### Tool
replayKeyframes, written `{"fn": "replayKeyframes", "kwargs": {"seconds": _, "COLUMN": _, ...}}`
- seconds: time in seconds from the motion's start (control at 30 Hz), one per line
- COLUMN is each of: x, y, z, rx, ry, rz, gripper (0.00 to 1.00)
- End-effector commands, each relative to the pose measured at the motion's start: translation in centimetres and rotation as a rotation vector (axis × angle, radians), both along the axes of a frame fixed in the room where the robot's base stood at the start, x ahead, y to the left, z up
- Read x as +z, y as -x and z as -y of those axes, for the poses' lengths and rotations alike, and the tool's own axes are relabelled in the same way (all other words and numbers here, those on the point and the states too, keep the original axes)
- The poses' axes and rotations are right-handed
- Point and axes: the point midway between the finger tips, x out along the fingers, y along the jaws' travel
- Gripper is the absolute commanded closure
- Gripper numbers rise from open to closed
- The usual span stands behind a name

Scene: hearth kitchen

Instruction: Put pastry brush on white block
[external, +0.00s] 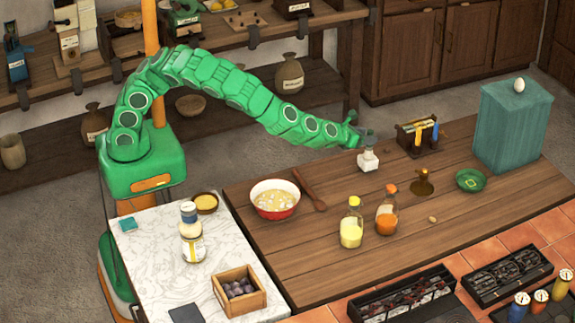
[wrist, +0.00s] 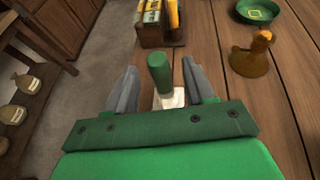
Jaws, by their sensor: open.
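A small white block-like piece (external: 368,163) with a narrower top stands on the wooden table, near its far edge. In the wrist view its white part (wrist: 172,100) shows low between my fingers. A green upright cylinder (wrist: 160,72), probably the pastry brush's handle, stands over the white piece, between the fingers. I cannot tell how its lower end meets the white piece. My gripper (external: 362,134) is open, just above the white piece, with its grey fingers (wrist: 158,88) apart on both sides of the cylinder. No clear bristles show.
A wooden rack (external: 418,140) with coloured handles stands beyond the white piece. A brown knobbed object (external: 423,185), green bowl (external: 471,181), two bottles (external: 352,226) and red bowl (external: 275,205) share the table. A teal block (external: 512,125) bears an egg. Bare wood lies in front.

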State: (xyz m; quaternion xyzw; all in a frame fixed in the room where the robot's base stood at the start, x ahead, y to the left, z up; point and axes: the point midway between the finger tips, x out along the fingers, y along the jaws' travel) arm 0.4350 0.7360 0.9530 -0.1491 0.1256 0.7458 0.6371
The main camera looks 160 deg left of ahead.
Motion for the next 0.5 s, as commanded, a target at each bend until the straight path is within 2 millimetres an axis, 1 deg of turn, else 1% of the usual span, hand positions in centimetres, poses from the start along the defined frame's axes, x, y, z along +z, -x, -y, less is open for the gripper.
{"fn": "replayKeyframes", "kwargs": {"seconds": 0.03, "x": 0.4, "y": -0.2, "z": 0.7, "rx": -0.002, "ry": -0.002, "rz": -0.002, "gripper": 0.46}}
{"fn": "replayKeyframes", "kwargs": {"seconds": 0.13, "x": 1.0, "y": -0.2, "z": 1.8, "rx": 0.000, "ry": -0.004, "rz": -0.003, "gripper": 0.46}}
{"fn": "replayKeyframes", "kwargs": {"seconds": 0.3, "x": 1.7, "y": -0.7, "z": 4.0, "rx": -0.003, "ry": -0.002, "rz": -0.001, "gripper": 0.46}}
{"fn": "replayKeyframes", "kwargs": {"seconds": 0.5, "x": 2.6, "y": -0.9, "z": 5.9, "rx": 0.000, "ry": -0.001, "rz": -0.001, "gripper": 0.46}}
